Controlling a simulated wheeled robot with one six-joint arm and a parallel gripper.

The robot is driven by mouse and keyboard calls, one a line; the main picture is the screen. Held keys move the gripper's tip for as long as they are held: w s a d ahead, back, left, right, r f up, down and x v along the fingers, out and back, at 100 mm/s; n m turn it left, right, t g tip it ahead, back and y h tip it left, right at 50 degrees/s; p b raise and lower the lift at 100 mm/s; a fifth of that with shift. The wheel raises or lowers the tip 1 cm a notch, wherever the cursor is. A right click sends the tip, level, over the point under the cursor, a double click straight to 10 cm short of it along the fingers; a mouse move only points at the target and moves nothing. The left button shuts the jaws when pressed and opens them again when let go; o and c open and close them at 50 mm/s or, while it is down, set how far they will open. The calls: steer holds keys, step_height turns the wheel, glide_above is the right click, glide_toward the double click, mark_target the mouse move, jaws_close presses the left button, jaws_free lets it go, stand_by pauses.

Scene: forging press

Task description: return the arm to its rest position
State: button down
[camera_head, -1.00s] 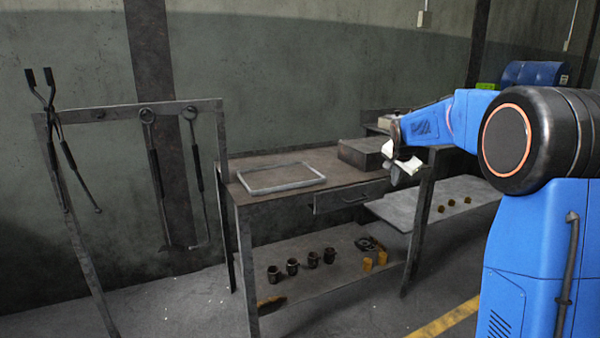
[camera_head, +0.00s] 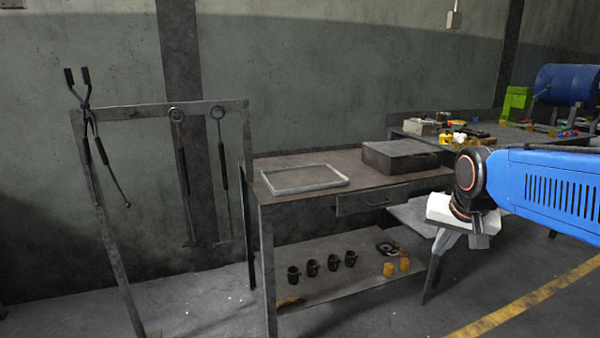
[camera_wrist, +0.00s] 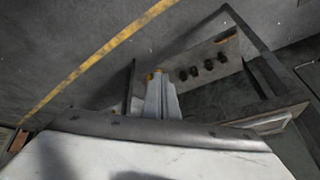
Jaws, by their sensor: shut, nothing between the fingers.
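My blue arm (camera_head: 560,185) reaches in from the right edge of the head view. Its dark wrist joint and white hand hang in front of the right end of the workbench (camera_head: 300,165). My gripper (camera_head: 480,241) is tilted downward, clear of the bench top, and holds nothing. In the wrist view my gripper (camera_wrist: 161,80) shows as two grey fingers close together. Beyond them lie the bench's lower shelf and the floor.
A grey rectangular frame (camera_head: 305,178) and a dark box (camera_head: 400,156) are on the bench. Dark cups (camera_head: 312,268) stand on the lower shelf. A tool rack (camera_head: 160,110) with tongs stands left. A cluttered table (camera_head: 510,132) is behind. Open floor lies at front right.

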steer(key=s+a+f+n, duration=0.1)
steer(key=s+f, duration=0.3)
steer(key=s, duration=0.5)
steer(key=s+a+f+n, duration=0.2)
steer(key=s+f, duration=0.3)
steer(key=s, duration=0.5)
steer(key=shift+n+g+y, duration=0.4)
steer(key=shift+n, duration=0.4)
steer(key=shift+a+f, duration=0.1)
